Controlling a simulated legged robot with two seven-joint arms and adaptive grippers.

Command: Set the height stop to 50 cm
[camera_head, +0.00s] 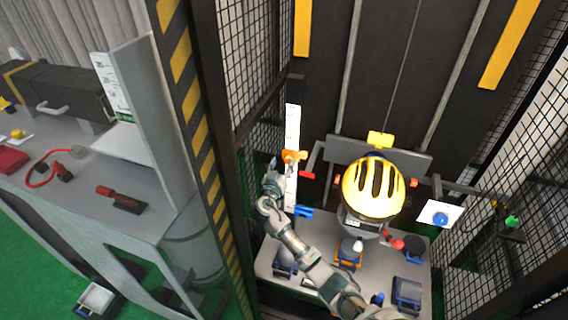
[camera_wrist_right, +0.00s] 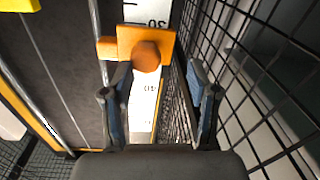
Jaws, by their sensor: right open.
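The height stop is an orange block with a round knob (camera_head: 292,157) on a white vertical scale (camera_head: 292,122). In the right wrist view the stop (camera_wrist_right: 146,50) sits just ahead of my fingertips, toward the left finger. The scale (camera_wrist_right: 143,108) shows a mark that looks like 30, rotated, beside the block; another mark between my fingers is too small to read. My right gripper (camera_head: 279,172) is open and empty beside the stop; its two fingers (camera_wrist_right: 160,75) stand apart with the knob near the left one. My left gripper is out of view.
Black mesh (camera_wrist_right: 260,75) runs close along the right finger. A yellow helmet (camera_head: 372,190) stands in the tower above a grey base plate (camera_head: 335,250). A striped post (camera_head: 195,95) is left of my arm. A blue button (camera_head: 440,218) is at right.

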